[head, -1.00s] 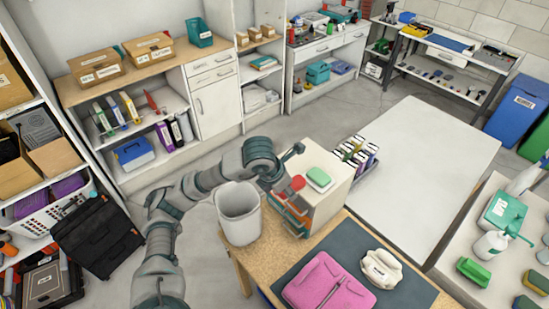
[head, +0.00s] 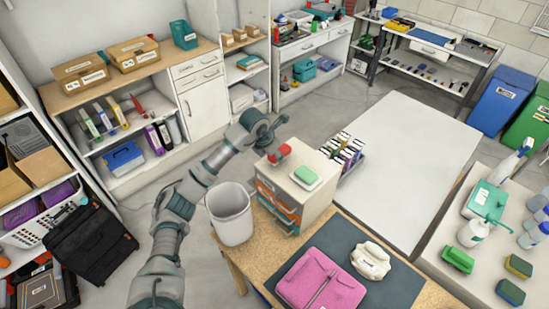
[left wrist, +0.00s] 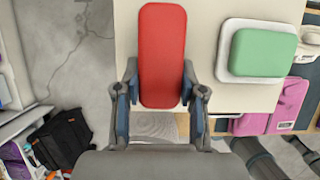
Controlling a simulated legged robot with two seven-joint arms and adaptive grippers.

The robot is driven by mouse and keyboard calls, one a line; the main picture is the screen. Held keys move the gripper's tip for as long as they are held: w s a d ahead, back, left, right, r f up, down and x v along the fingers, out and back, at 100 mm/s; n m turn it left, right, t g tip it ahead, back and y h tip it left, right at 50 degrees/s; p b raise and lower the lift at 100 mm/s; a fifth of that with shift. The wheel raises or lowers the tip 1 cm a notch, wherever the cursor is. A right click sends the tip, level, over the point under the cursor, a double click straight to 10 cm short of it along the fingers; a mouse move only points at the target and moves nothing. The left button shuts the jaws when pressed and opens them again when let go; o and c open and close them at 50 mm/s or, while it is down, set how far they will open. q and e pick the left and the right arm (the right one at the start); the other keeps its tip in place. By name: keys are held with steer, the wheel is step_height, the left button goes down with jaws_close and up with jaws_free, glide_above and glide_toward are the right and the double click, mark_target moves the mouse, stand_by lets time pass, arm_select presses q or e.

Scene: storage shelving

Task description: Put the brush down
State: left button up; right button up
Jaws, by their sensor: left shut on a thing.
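My left gripper (head: 273,148) is shut on the red brush (head: 280,154), over the back left part of the white top of a small drawer cabinet (head: 322,186). In the left wrist view the brush (left wrist: 162,50) shows as a long red block between the two fingers (left wrist: 162,97), pointing away from the wrist. Its bristles are hidden. I cannot tell whether the brush touches the cabinet top. A green sponge (head: 306,174) on a white dish lies to its right; it also shows in the left wrist view (left wrist: 263,52). My right gripper is not in view.
A grey bin (head: 229,215) stands left of the cabinet. A pink folded cloth (head: 318,280) and a pale bundle (head: 370,260) lie on a dark mat in front. A rack of bottles or cartons (head: 343,152) stands behind right. A large white table top (head: 410,165) is clear.

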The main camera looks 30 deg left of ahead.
arm_select(q)
steer(key=shift+d+f, duration=0.25)
steer(key=shift+f, duration=0.5)
steer(key=shift+a+f, duration=0.1)
steer(key=shift+f, duration=0.05)
steer(key=o, duration=1)
steer(key=shift+a, duration=0.15)
steer(key=shift+o, duration=0.5)
steer(key=shift+a, duration=0.2)
steer(key=shift+d, duration=0.1)
steer(key=shift+r, duration=0.3)
steer(key=v, duration=1.1)
steer(key=shift+r+b, duration=0.3)
steer(key=shift+b, duration=0.1)
